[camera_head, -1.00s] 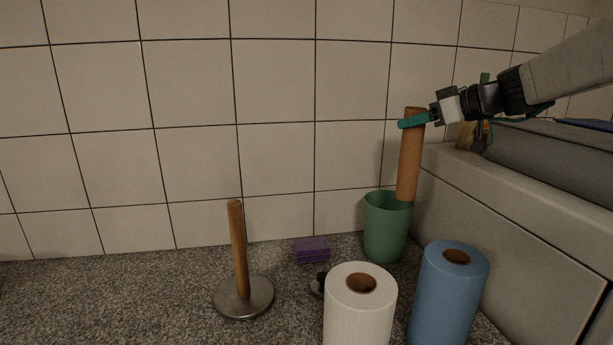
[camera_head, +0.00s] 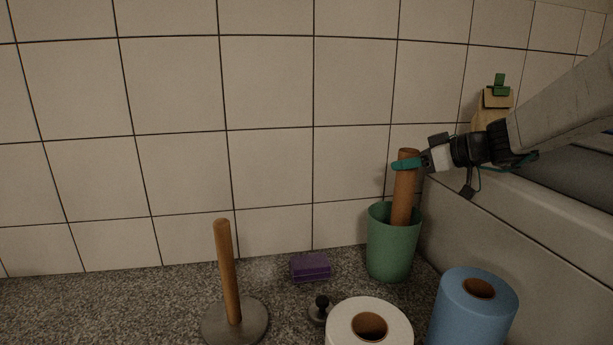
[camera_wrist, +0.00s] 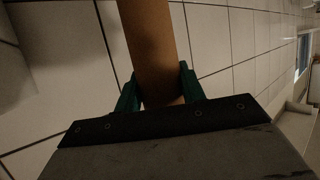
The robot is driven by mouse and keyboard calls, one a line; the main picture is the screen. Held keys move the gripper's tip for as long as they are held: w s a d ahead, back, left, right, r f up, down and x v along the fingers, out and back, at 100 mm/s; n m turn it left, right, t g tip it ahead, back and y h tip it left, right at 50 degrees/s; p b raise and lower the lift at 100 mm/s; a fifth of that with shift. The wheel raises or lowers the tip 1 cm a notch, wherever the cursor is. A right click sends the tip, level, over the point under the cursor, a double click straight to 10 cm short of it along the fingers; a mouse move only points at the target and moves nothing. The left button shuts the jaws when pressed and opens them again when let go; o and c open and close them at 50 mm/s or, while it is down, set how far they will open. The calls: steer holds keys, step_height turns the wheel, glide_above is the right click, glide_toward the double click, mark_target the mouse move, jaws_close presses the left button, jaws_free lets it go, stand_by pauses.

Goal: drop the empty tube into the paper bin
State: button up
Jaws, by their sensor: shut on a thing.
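The empty tube (camera_head: 404,195) is a long brown cardboard cylinder, nearly upright with a slight tilt. My gripper (camera_head: 407,164) is shut on it near its top end, with green fingers on either side. The tube also shows between the fingers in the wrist view (camera_wrist: 152,50). A green bin (camera_head: 392,246), likely the paper bin, stands on the counter against the wall. The tube's lower end is inside the bin's mouth, hidden behind its front wall. I cannot tell whether it touches the bottom.
A blue roll (camera_head: 472,312) and a white roll (camera_head: 368,328) stand in front of the bin. A wooden-post holder (camera_head: 228,275), a purple sponge (camera_head: 311,267) and a small dark-knobbed object (camera_head: 321,311) are to the left. A pale ledge (camera_head: 520,215) rises close on the right.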

steer(key=shift+f, duration=0.6)
steer(key=o, duration=1)
steer(key=shift+o, duration=0.2)
steer(key=shift+d, duration=0.1)
steer(key=v, duration=0.7)
steer(key=shift+s+d, duration=0.25)
steer(key=shift+s, duration=0.05)
steer(key=shift+r, duration=0.15)
